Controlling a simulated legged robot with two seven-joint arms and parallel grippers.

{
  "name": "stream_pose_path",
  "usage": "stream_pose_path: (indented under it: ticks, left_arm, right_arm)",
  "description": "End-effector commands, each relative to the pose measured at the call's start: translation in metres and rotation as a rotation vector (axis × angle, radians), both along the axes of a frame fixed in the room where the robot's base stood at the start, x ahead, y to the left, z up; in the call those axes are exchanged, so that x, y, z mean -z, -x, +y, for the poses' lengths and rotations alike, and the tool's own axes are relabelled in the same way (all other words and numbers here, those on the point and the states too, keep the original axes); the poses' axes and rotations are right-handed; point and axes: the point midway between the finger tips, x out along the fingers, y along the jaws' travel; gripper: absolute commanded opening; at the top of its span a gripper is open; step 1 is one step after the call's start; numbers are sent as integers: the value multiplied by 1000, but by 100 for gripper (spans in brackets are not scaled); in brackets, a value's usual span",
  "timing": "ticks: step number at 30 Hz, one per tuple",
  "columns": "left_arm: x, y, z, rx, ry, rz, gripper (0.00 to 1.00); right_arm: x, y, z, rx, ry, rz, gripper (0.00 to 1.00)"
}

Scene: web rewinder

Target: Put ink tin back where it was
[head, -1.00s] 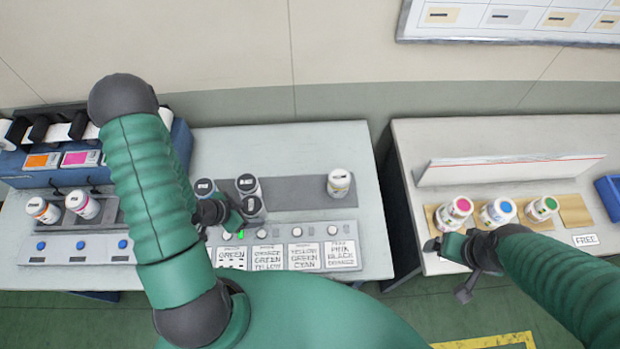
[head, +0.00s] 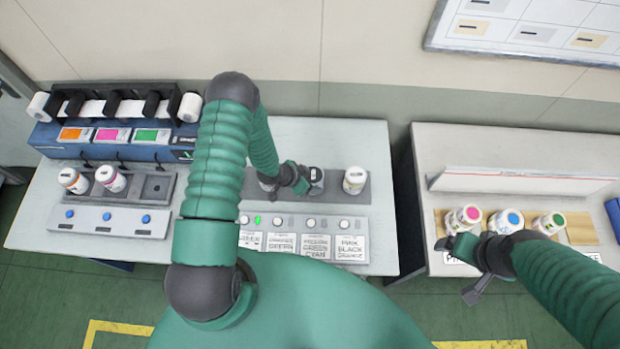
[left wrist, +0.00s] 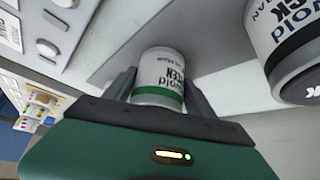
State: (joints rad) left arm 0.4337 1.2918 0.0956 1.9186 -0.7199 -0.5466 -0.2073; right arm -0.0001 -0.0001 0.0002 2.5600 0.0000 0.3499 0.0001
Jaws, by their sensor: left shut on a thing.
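My left gripper (head: 303,182) is shut on a white ink tin (head: 317,176) at the grey strip (head: 335,194) of the middle table. In the left wrist view the tin (left wrist: 159,72) has a green band and sits between the two fingers (left wrist: 160,92). I cannot tell whether its base touches the strip. A second tin with dark lettering (left wrist: 298,50) stands close by in the left wrist view. A white tin (head: 355,181) stands at the strip's right. My right gripper (head: 458,249) is over the right table's front edge; its jaws are unclear.
A button panel (head: 345,224) with label cards lies in front of the strip. Two tins (head: 73,180) stand in a holder at left, below a blue machine (head: 110,145). Several tins (head: 510,220) stand on wooden pads on the right table (head: 560,150).

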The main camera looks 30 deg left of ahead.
Motion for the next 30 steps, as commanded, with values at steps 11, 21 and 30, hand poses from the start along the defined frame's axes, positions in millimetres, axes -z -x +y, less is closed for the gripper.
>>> stream_pose_path:
  ticks: [11, 21, 30]
  left_arm:
    - [0, -1, 1, -1, -3, -1, 86]
    - [-13, 6, 7, -4, -3, -3, 86]
    - [-76, 42, 26, -4, -5, -4, 86]
  right_arm:
    - [1, 0, 0, 0, 0, 0, 86]
    - [4, 0, 0, 0, 0, 0, 86]
    - [11, 0, 0, 0, 0, 0, 86]
